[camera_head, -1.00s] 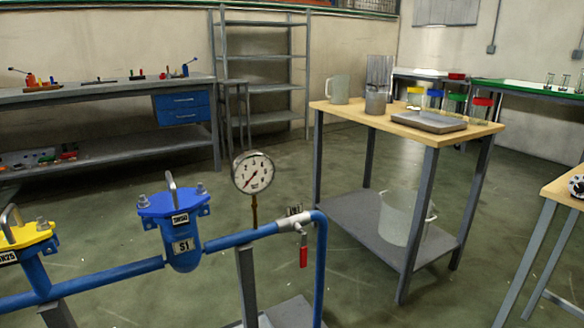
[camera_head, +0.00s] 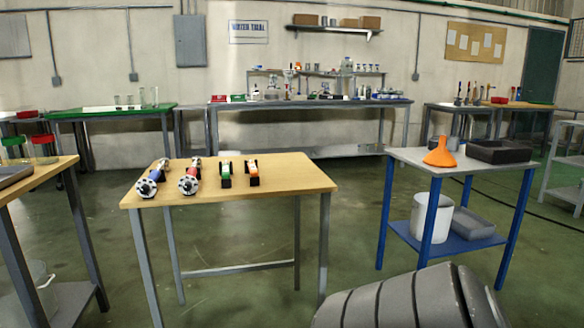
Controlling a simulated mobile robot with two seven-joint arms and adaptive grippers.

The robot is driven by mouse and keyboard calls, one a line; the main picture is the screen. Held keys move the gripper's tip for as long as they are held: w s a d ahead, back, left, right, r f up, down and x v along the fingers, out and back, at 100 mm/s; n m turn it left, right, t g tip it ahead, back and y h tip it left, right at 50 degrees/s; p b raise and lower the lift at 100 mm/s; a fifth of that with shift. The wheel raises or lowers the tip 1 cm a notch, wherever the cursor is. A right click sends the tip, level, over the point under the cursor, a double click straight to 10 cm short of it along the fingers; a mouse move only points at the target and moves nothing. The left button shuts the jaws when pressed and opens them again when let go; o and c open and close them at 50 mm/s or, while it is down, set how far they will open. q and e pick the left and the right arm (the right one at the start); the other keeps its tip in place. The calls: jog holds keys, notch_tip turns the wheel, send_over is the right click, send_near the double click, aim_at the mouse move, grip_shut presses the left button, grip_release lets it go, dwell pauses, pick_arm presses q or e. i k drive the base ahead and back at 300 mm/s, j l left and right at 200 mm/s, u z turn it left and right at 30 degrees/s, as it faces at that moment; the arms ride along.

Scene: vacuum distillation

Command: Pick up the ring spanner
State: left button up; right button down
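I cannot make out a ring spanner in this view. Several small upright tools (camera_head: 467,93) stand on a bench at the back right, too small to identify. Neither of my grippers can be seen. A ribbed dark grey shape fills the bottom right edge; I cannot tell what it is.
A wooden table (camera_head: 285,178) with flanged fittings (camera_head: 189,181) stands ahead. A long bench (camera_head: 330,103) lines the back wall. Green floor (camera_head: 345,215) is free between the tables.

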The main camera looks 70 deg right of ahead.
aim_at(225, 175)
jog(key=z, duration=1.7)
jog(key=i+z, duration=0.15)
